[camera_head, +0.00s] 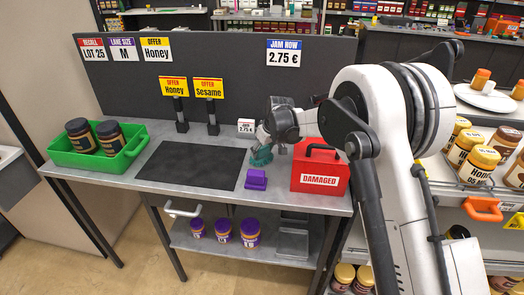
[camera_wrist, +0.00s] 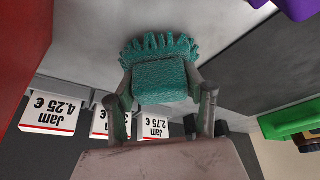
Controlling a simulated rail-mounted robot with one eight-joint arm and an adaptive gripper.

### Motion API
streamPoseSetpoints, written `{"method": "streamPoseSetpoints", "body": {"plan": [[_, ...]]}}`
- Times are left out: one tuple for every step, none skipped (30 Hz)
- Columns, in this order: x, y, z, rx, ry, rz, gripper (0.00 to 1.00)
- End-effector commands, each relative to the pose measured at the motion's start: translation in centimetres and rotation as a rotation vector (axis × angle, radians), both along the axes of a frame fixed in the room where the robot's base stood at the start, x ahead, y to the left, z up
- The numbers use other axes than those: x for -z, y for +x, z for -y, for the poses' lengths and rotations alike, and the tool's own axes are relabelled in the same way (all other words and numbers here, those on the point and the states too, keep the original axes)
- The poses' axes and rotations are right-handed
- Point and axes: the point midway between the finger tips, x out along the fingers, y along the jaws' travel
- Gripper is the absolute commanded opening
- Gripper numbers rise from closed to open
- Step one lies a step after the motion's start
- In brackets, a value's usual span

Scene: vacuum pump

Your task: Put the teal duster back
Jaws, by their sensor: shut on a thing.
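The teal duster (camera_head: 261,157) is at the back of the grey table, left of the red box. In the wrist view the duster (camera_wrist: 160,78) shows its block and bristled edge close up. My gripper (camera_wrist: 163,98) is shut on the duster's block, with one finger on each side. In the head view my gripper (camera_head: 262,146) reaches down from the right behind the red box. I cannot tell whether the bristles touch the table top.
The red DAMAGED box (camera_head: 320,170) stands close right, and a purple object (camera_head: 256,180) stands in front. Price cards (camera_wrist: 52,115) hang near the gripper. A black mat (camera_head: 190,165) and green crate (camera_head: 95,150) with two jars lie left. The bare table (camera_head: 215,138) shows between.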

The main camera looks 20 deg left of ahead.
Motion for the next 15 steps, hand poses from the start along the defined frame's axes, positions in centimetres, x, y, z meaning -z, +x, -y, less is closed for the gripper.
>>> {"method": "streamPoseSetpoints", "body": {"plan": [[0.11, 0.0, 0.0, 0.0, 0.0, 0.0, 0.22], [0.22, 0.0, 0.0, 0.0, 0.0, 0.0, 0.22], [0.35, 0.0, 0.0, 0.0, 0.0, 0.0, 0.22], [0.43, 0.0, 0.0, 0.0, 0.0, 0.0, 0.22], [0.34, 0.0, 0.0, 0.0, 0.0, 0.0, 0.51], [0.3, 0.0, 0.0, 0.0, 0.0, 0.0, 0.56], [0.29, 0.0, 0.0, 0.0, 0.0, 0.0, 0.6], [0.28, 0.0, 0.0, 0.0, 0.0, 0.0, 0.64], [0.28, 0.0, 0.0, 0.0, 0.0, 0.0, 0.66], [0.27, 0.0, 0.0, 0.0, 0.0, 0.0, 0.66], [0.27, 0.0, 0.0, 0.0, 0.0, 0.0, 0.66], [0.27, 0.0, 0.0, 0.0, 0.0, 0.0, 0.66], [0.27, 0.0, 0.0, 0.0, 0.0, 0.0, 0.66], [0.27, 0.0, 0.0, 0.0, 0.0, 0.0, 0.66], [0.26, 0.0, 0.0, 0.0, 0.0, 0.0, 0.66]]}}
